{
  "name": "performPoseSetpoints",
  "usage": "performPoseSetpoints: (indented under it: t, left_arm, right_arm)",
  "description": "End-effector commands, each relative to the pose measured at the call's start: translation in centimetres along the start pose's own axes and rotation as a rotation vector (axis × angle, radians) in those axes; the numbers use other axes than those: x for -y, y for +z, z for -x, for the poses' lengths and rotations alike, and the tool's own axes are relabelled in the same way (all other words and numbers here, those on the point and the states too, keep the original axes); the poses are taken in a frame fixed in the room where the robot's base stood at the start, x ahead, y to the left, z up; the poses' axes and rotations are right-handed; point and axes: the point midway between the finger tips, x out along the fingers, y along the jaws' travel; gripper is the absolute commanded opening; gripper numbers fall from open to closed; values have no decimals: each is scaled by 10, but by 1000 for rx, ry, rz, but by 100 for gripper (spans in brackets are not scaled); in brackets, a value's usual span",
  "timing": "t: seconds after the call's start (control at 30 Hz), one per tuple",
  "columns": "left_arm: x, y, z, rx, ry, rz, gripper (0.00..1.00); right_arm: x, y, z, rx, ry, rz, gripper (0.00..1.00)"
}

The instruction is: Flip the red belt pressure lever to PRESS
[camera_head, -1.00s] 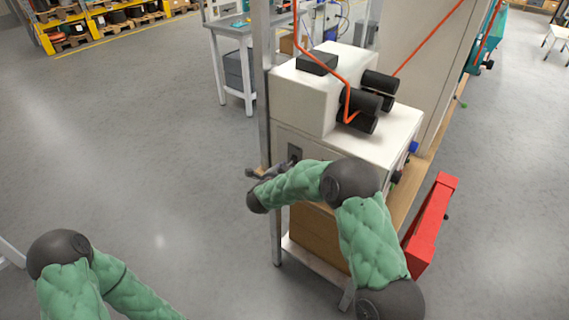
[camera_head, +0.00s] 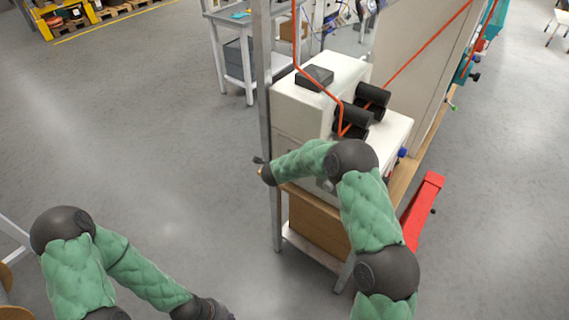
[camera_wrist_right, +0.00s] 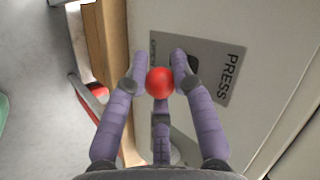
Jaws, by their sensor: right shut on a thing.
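The lever's round red knob (camera_wrist_right: 160,82) shows in the right wrist view, between the fingers of my right gripper (camera_wrist_right: 160,80). The gripper is shut on it. Behind it is a grey plate (camera_wrist_right: 212,78) on the machine's pale face. The word PRESS is on the plate's right part; smaller lettering at its left is partly covered. The lever's shaft is mostly hidden by the knob and fingers. In the head view my right forearm covers the plate and knob. My left arm's dark wrist end (camera_head: 203,308) is at the bottom edge, away from the machine; its fingers cannot be made out.
The white machine (camera_head: 305,110) carries black rollers (camera_head: 358,112) with an orange cable (camera_head: 341,118) running over them. It stands on a bench with a wooden edge (camera_head: 405,205) and a metal post (camera_head: 264,80). A red part (camera_head: 425,205) juts out at right.

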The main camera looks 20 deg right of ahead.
Motion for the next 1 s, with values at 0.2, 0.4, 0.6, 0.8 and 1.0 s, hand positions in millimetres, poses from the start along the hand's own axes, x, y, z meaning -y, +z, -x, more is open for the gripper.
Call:
performPoseSetpoints:
  t: [0.2,0.4,0.6,0.8,1.0]
  left_arm:
    - [-7,1,19,0,0,0,0]
    - [-9,1,24,0,0,0,0]
    - [-9,1,25,0,0,0,0]
    - [-9,1,25,0,0,0,0]
    - [-9,1,25,0,0,0,0]
  right_arm:
    - [2,1,3,30,38,-11,0]
    - [2,1,2,40,53,-16,0]
    - [1,1,2,43,56,-17,0]
    - [1,1,2,43,56,-18,0]
    - [2,1,2,42,55,-18,50]
